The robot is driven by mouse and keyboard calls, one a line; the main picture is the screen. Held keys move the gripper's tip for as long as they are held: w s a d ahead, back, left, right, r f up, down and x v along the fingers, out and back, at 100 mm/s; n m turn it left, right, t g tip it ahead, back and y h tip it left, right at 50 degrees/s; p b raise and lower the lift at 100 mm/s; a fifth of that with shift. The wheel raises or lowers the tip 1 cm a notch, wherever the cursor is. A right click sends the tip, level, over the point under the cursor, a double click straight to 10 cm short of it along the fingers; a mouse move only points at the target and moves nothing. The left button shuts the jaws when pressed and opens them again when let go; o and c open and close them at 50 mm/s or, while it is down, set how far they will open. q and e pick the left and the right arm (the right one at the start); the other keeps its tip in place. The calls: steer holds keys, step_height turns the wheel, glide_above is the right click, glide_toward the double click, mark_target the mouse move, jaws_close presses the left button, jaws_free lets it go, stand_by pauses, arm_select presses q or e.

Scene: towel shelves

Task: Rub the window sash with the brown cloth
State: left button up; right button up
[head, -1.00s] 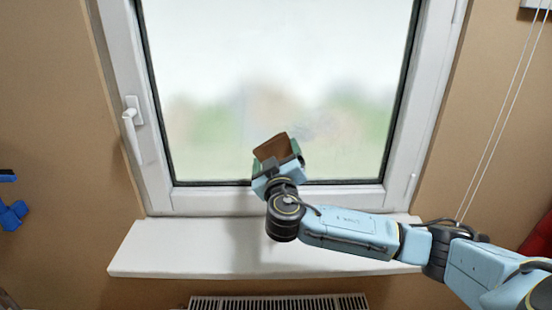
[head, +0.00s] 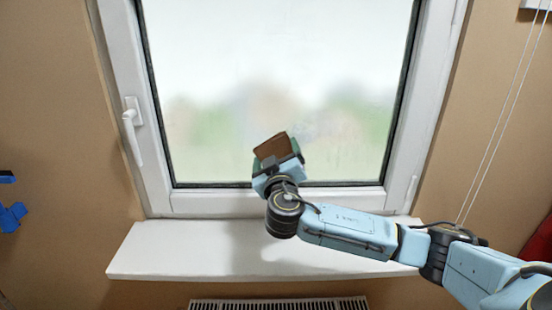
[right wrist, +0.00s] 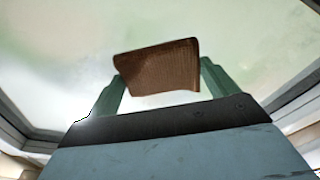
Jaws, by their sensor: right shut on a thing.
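The brown cloth (head: 273,146) is held in my right gripper (head: 278,162), in front of the lower part of the window pane. In the right wrist view the cloth (right wrist: 158,68) spans between the two green fingers of the gripper (right wrist: 160,85), which is shut on it. The white window sash (head: 330,199) frames the pane, with its handle (head: 132,130) on the left side. The gripper is just above the lower sash rail and hides part of it. I cannot tell whether the cloth touches the glass. My left gripper is not in view.
A white sill (head: 180,250) juts out below the window, with a radiator (head: 278,304) under it. Cords (head: 497,120) hang at the right. A blue item (head: 11,216) is at the left edge and a red one (head: 538,243) at the right edge.

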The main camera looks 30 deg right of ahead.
mark_target(329, 135)
steer(key=shift+w+d, duration=0.15)
steer(key=shift+w, duration=0.15)
